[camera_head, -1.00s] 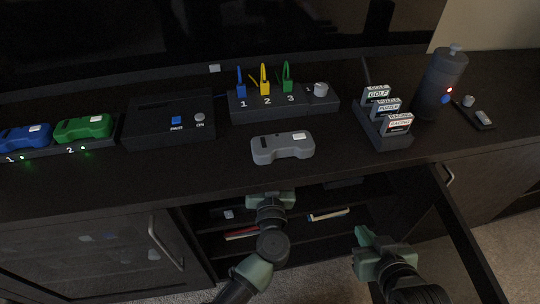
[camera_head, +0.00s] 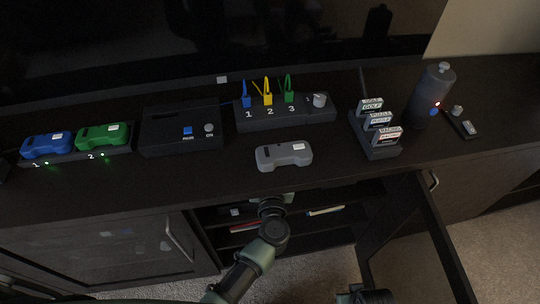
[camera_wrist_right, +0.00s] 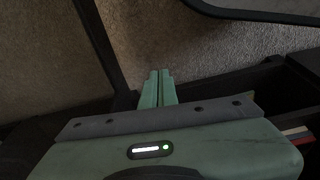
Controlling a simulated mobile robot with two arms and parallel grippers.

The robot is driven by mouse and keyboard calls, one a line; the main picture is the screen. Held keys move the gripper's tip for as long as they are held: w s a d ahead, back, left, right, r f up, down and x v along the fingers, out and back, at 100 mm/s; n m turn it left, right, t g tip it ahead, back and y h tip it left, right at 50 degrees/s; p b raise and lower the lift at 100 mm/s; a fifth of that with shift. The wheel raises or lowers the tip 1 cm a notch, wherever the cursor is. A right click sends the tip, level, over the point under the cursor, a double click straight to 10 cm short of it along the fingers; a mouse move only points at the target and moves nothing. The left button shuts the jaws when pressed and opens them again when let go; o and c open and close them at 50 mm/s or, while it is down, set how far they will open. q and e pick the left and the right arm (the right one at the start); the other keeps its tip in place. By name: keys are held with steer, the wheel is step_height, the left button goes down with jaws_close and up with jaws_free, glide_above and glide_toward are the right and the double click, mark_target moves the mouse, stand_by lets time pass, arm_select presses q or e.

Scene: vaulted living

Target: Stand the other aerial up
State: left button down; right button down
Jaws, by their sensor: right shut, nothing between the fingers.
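A thin dark rod (camera_head: 363,82), possibly an aerial, leans slightly behind the cartridge rack at the back of the cabinet top. I cannot tell what it is fixed to. No other aerial can be made out clearly against the dark screen. My left gripper (camera_head: 276,201) is at the open cabinet front, below the top's edge; its fingers cannot be made out. My right gripper (camera_wrist_right: 157,87) shows in the right wrist view, shut and empty, over carpet beside the open cabinet. In the head view only part of my right arm shows at the bottom edge.
On the top stand blue (camera_head: 46,145) and green (camera_head: 103,136) controllers, a black console (camera_head: 180,143), a switch box (camera_head: 285,117), a grey controller (camera_head: 284,156), a cartridge rack (camera_head: 377,149) and a dark bottle (camera_head: 434,95). An open door (camera_head: 447,240) stands at right.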

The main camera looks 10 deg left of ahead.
steer(key=shift+s+f, duration=0.35)
steer(key=shift+f, duration=0.3)
steer(key=shift+s+f, duration=0.3)
steer(key=shift+f, duration=0.35)
arm_select(q)
steer(key=c, duration=1.5)
jaws_free()
arm_select(e)
steer(key=shift+d, duration=0.1)
